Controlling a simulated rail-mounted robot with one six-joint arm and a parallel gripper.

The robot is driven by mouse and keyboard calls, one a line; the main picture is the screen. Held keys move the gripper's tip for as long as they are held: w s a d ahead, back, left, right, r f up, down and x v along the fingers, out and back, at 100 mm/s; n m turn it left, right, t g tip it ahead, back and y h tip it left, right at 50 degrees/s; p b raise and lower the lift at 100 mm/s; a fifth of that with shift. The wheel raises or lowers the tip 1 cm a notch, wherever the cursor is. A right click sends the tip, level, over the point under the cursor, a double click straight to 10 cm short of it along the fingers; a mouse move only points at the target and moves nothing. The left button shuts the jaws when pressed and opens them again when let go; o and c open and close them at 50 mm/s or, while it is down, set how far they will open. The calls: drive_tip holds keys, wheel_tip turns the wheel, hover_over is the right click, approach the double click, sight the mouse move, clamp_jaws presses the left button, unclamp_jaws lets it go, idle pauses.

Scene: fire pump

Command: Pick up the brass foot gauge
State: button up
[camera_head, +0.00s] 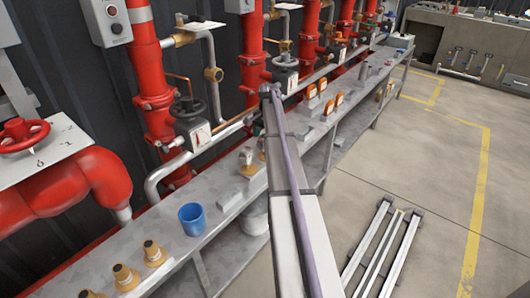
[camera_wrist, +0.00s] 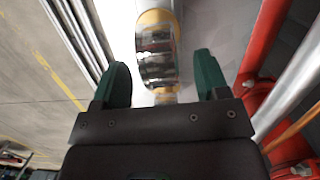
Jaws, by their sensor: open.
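In the wrist view my gripper (camera_wrist: 162,62) is open, with its two green fingers apart. Between and beyond the fingers is a shiny, dark-and-silver rounded object with a yellow-brass rim (camera_wrist: 155,18) and a small brass part nearer me. It looks like the brass foot gauge, but its face does not show clearly. I cannot tell whether the fingers touch it. In the head view my gripper is hidden behind my arm. A small pale-topped piece with a brass-coloured part (camera_head: 246,156) stands on the bench left of my arm; I cannot tell if it is the same object.
The long grey bench (camera_head: 228,188) runs along red pipes (camera_head: 152,95) and valves. A blue cup (camera_head: 191,218) and several brass fittings (camera_head: 153,253) stand near its front end. Orange-topped pieces (camera_head: 329,107) stand farther along. Metal rails (camera_head: 378,250) lie on the floor at right.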

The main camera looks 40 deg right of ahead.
drive_tip(key=f, duration=0.1)
drive_tip(key=f+b, duration=0.2)
drive_tip(key=f, duration=0.1)
drive_tip(key=shift+s+a, duration=0.1)
drive_tip(key=shift+a, duration=0.15)
drive_tip(key=shift+r, duration=0.25)
drive_tip(key=c, duration=1.2)
drive_tip(key=shift+r, duration=0.1)
